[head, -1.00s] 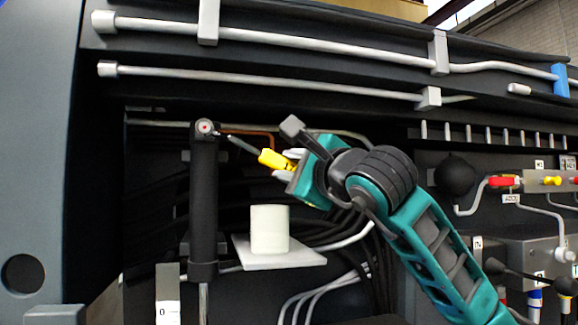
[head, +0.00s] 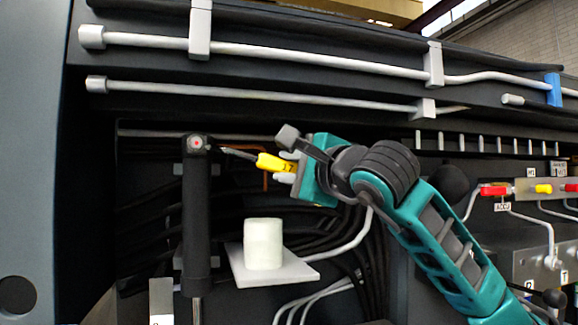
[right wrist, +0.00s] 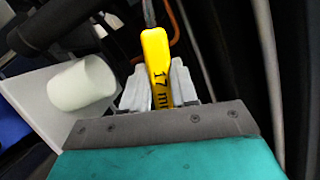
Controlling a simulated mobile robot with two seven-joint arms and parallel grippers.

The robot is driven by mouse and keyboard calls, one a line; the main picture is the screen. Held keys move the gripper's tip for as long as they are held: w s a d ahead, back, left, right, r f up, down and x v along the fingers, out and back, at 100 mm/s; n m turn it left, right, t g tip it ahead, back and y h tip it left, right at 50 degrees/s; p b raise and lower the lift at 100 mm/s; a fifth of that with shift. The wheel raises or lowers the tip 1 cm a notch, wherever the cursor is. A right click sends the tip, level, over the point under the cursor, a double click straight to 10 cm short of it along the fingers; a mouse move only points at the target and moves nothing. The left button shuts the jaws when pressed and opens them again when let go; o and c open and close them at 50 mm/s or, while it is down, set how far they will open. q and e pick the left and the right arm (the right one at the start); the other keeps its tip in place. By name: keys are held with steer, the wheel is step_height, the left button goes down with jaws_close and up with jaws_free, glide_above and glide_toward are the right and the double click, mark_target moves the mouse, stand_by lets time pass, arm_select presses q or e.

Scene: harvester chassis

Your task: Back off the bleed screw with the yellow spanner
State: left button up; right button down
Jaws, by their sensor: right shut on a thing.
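My right gripper (head: 288,168) is shut on the yellow spanner (head: 270,162). The spanner's grey shaft points left, its tip close to the top of the black cylinder (head: 196,215); I cannot tell whether it touches. A small round fitting with a red centre (head: 196,144), perhaps the bleed screw, sits at the cylinder's top. My left gripper is not in view.
A white cup-like cylinder (head: 263,243) stands on a light plate (head: 272,270) below the spanner. Black hoses and silver pipes (head: 345,245) run behind. Long silver rails (head: 265,47) cross above. A valve panel with red and yellow handles (head: 543,188) is at the right.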

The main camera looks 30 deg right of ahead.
steer(key=shift+s+d+r+n+p, duration=0.1)
steer(key=shift+d+r+n+p, duration=0.05)
steer(key=shift+r+n+p, duration=0.4)
steer(key=shift+d+r+n+p, duration=0.1)
steer(key=shift+r+n+p, duration=0.25)
steer(key=shift+r+p, duration=0.35)
steer(key=shift+f, duration=0.15)
steer(key=shift+r+n+g+p, duration=0.3)
steer(key=shift+r+p, duration=0.15)
steer(key=shift+p, duration=0.2)
steer(key=shift+s, duration=0.15)
